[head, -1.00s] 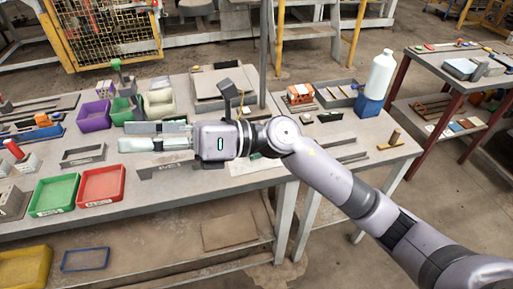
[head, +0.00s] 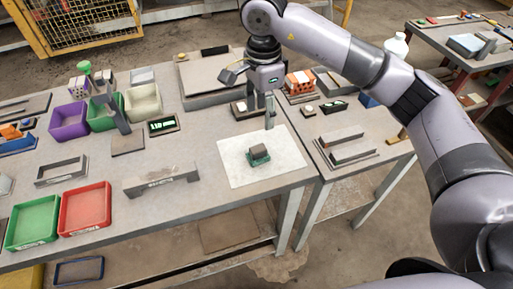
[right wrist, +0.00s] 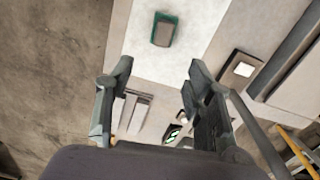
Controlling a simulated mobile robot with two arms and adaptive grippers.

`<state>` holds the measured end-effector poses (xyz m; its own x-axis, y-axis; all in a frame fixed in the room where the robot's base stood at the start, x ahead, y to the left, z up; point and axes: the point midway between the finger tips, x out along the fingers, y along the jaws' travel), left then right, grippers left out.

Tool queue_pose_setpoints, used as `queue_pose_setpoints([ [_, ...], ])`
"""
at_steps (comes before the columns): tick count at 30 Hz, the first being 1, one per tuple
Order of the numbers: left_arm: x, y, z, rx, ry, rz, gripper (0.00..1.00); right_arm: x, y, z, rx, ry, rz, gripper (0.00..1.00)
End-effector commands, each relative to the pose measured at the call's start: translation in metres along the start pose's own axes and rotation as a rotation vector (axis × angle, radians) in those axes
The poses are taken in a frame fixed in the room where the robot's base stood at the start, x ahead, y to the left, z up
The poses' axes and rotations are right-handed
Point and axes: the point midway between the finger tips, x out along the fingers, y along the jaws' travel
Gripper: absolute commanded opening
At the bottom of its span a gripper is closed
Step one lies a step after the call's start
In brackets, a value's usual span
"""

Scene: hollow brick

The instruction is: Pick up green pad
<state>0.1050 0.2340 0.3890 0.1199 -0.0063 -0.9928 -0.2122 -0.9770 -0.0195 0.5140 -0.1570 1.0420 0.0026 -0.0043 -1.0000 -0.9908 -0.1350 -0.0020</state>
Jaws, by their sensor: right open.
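The green pad (head: 259,159) lies on a white sheet near the front right of the main table. A grey-brown block (head: 259,151) sits on it and covers most of its top. In the right wrist view the pad's green rim (right wrist: 156,35) shows around the block (right wrist: 163,33) at the top. My right gripper (head: 270,112) points down above the back part of the sheet, behind the pad and apart from it. In the right wrist view its two fingers (right wrist: 160,68) are spread and empty. My left gripper is not in view.
The white sheet (head: 225,150) is otherwise clear. A grey bridge-shaped piece (head: 161,181) stands left of it. Red (head: 84,230) and green (head: 32,242) trays lie farther left. A display reading green digits (head: 162,126) and a grey plate (head: 212,77) lie behind. A second table adjoins at right.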

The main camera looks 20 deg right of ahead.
Motion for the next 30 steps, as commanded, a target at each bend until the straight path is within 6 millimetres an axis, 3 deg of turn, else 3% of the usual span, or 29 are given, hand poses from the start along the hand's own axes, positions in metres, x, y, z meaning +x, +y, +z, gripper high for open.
queue_pose_setpoints([
  [3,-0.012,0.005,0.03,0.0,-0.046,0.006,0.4,0.026,0.002,0.0,0.001,-0.001,0.007,0.48],
  [7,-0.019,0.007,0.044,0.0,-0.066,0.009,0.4,0.054,0.001,0.001,0.001,-0.003,0.006,0.48],
  [12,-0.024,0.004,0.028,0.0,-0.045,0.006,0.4,0.08,0.001,0.002,0.0,-0.004,0.003,0.48],
  [18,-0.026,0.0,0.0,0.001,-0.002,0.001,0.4,0.092,0.0,0.003,-0.001,-0.004,0.002,0.48],
  [24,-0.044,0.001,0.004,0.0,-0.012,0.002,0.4,0.119,-0.002,0.01,-0.001,-0.005,0.006,0.48],
  [30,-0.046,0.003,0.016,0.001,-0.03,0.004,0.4,0.14,-0.003,0.009,0.001,-0.003,0.001,0.48],
])
